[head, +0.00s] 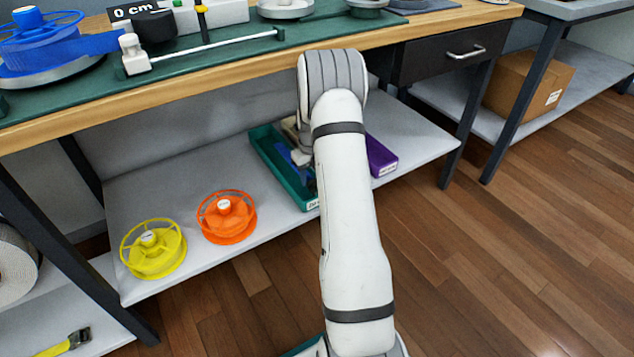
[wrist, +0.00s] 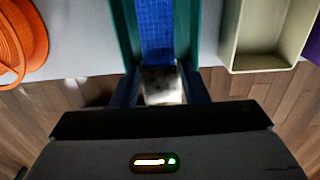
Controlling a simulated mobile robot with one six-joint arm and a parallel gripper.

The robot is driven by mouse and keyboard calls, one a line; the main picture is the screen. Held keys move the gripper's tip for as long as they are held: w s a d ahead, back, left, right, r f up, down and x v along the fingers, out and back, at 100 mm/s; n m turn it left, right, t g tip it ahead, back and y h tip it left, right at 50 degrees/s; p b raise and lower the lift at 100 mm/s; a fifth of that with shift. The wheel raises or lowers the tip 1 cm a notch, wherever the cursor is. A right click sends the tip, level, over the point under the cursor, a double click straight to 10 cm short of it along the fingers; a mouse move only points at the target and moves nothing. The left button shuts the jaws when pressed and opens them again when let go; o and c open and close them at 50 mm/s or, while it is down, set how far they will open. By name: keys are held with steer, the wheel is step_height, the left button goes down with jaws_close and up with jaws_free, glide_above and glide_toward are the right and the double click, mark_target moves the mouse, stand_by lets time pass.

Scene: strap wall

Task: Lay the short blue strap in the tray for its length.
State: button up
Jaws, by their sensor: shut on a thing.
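The short blue strap (wrist: 156,30) runs lengthwise inside a teal tray (wrist: 125,22) in the wrist view, between its two long walls. Its near end reaches the fingertips of my gripper (wrist: 160,72), which is shut on it. A pale, blurred patch shows between the fingers just below the strap's end. In the head view the teal tray (head: 262,150) sits on the lower shelf, with part of the blue strap (head: 284,155) visible in it. My gripper (head: 301,160) is low at the tray there; my arm hides the tray's right part.
An orange spool (head: 227,217) and a yellow spool (head: 153,250) stand left of the tray on the shelf (head: 190,180). A beige tray (wrist: 232,35) and a purple tray (head: 381,157) lie to its right. The wooden bench edge (head: 200,85) overhangs the shelf.

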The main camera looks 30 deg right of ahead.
steer(key=w, duration=0.3)
steer(key=shift+w+f, duration=0.15)
step_height(320, 180, down, 5)
steer(key=shift+r+b, duration=0.15)
steer(key=shift+b, duration=0.9)
steer(key=shift+f, duration=0.75)
steer(key=o, duration=1.2)
steer(key=shift+c, duration=0.2)
steer(key=shift+r+p, duration=1.55)
steer(key=shift+r, duration=2.35)
